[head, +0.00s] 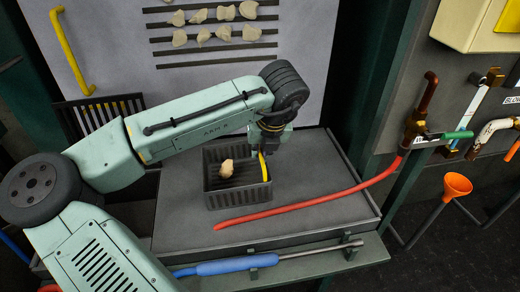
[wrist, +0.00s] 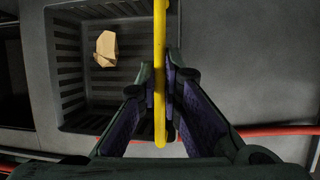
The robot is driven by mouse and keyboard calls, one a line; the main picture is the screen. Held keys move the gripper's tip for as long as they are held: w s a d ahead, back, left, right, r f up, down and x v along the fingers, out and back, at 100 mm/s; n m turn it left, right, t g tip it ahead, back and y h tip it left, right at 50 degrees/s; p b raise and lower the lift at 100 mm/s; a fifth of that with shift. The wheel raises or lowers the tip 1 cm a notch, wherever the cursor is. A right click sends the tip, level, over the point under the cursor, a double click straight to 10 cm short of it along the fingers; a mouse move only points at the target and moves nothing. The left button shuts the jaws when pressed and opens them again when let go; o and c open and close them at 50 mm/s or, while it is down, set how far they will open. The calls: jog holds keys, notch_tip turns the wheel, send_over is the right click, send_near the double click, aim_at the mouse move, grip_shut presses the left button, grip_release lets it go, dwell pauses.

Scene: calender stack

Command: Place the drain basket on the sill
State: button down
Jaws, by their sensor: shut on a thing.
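The drain basket (head: 238,197) is a dark slatted box with a yellow handle (head: 264,168) on its right side. A cream lump (head: 226,168) lies inside it. My gripper (head: 269,150) is over the basket's right side. In the wrist view my gripper (wrist: 160,78) is shut on the yellow handle (wrist: 160,40), with a finger on each side. The basket (wrist: 68,70) shows left of the handle there, with the lump (wrist: 106,48) in it. The basket is over the grey sill (head: 310,190); whether it touches the sill I cannot tell.
A red hose (head: 300,208) runs across the sill's front right. A blue-handled tool (head: 225,266) lies along the front ledge. Behind stands a pale panel (head: 200,70) with cream lumps on dark strips. An orange funnel (head: 456,186) is at the right. The sill's right part is mostly clear.

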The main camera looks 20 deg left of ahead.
jog(key=shift+f, duration=0.25)
jog(key=c, duration=1.8)
grip_release()
jog(key=shift+o, duration=0.2)
jog(key=b+v, duration=0.1)
jog(key=v, duration=1.1)
